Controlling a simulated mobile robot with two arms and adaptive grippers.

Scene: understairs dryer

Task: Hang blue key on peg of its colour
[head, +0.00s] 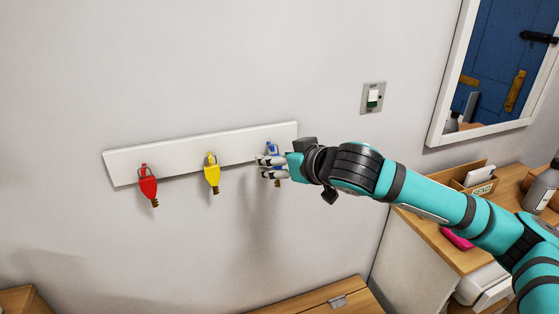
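The blue key (277,183) is at the right end of a white wall board (187,160), mostly hidden by my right gripper (264,167). Blue shows just above the fingers and the brass-coloured key tip shows below them. The blue peg (272,147) is hard to tell from the key's blue part, so I cannot tell whether the key's loop is around it. My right gripper is at the key, its fingers pointing left; whether they grip it is unclear. A red key (148,184) and a yellow key (211,173) hang from the board. My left gripper is out of view.
A light switch (373,97) and a framed mirror (437,130) are on the wall to the right. A wooden-topped cabinet (440,250) with a box, a bottle and a pink item stands below. A wooden lid (320,300) is at bottom centre.

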